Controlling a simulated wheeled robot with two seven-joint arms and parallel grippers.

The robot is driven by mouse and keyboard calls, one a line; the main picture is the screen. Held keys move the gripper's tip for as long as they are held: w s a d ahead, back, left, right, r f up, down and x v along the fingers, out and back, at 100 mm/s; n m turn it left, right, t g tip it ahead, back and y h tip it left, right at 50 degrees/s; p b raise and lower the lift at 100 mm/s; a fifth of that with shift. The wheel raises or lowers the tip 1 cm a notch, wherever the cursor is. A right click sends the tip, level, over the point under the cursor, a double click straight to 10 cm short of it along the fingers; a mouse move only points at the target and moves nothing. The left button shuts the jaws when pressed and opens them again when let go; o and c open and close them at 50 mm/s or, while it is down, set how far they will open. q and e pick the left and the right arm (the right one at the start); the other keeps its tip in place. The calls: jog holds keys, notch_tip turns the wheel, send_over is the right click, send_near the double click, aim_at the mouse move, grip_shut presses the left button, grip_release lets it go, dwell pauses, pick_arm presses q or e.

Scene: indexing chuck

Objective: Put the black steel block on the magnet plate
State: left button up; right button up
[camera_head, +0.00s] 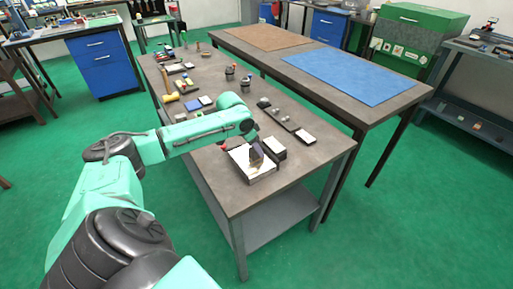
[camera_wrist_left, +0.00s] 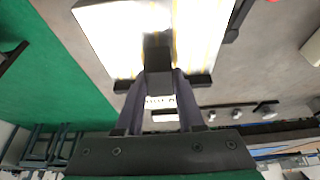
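The magnet plate (camera_head: 262,175) lies near the front end of the long grey table, its bright top facing up. It also fills the top of the left wrist view (camera_wrist_left: 112,40). My left gripper (camera_head: 257,153) reaches down over the plate. In the left wrist view its two dark fingers close on the black steel block (camera_wrist_left: 158,55), which shows in front of the bright plate top. I cannot tell whether the block touches the plate. In the head view the gripper and block are small and hard to separate. My right gripper is not in view.
A dark box with a pale top (camera_head: 273,147) stands right behind the plate. A narrow strip with small parts (camera_head: 283,117) lies further back. Several tools and pots fill the table's far half. The table's front corner (camera_head: 236,205) is clear.

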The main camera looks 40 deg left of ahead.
pick_arm(q)
jog(key=o, duration=0.4)
jog(key=shift+r, duration=0.1)
jog(key=shift+s+r, duration=0.1)
jog(key=shift+r, duration=0.25)
jog(key=b+v, duration=0.1)
jog(key=v, duration=1)
jog(key=shift+r, duration=0.2)
